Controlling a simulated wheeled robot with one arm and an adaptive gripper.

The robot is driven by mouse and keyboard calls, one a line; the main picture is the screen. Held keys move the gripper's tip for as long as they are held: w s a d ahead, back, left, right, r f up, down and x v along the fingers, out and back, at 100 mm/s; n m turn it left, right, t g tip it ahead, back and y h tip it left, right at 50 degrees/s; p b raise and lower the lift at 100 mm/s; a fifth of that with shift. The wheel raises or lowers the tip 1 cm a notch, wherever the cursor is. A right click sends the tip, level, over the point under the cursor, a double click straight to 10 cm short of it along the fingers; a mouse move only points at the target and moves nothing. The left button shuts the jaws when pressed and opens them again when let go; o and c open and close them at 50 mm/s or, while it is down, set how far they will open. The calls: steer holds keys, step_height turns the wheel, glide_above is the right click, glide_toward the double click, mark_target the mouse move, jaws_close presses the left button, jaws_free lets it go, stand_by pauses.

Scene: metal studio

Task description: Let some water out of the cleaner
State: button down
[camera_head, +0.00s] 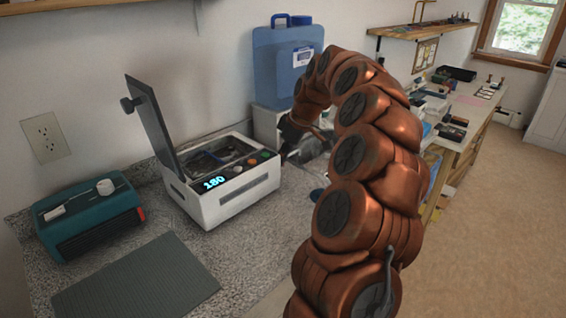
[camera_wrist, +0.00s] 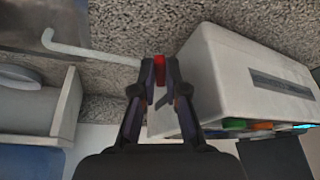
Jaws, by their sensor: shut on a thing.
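The cleaner (camera_head: 232,199) is a white box on the speckled counter, with its dark lid (camera_head: 150,120) raised and a display reading 180. It holds dark items inside. In the wrist view its side (camera_wrist: 235,75) appears at the right, upside down. My gripper (camera_wrist: 159,76) is at that side, its fingers closed around a small red piece (camera_wrist: 159,68) that looks like the drain valve handle. A thin white pipe (camera_wrist: 95,54) runs left from there and ends in a bend. In the head view my gripper (camera_head: 284,152) is small and dark, and the valve cannot be made out.
A teal device (camera_head: 90,222) stands left of the cleaner, and a grey ribbed mat (camera_head: 135,282) lies in front. A blue water container (camera_head: 278,68) sits on a white stand behind. A cluttered bench (camera_head: 455,125) is at the right. Open floor lies at lower right.

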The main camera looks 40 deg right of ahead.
steer(key=shift+s+a+f+m+h+b, duration=0.1)
steer(key=shift+a+m+h+b, duration=0.1)
steer(key=shift+m+b, duration=0.2)
steer(key=shift+s+a+m+h+b, duration=0.15)
steer(key=shift+m+b, duration=0.1)
steer(key=shift+m, duration=0.25)
steer(key=c, duration=1.2)
jaws_free()
steer(key=shift+w+r, duration=0.1)
steer(key=shift+r, duration=0.1)
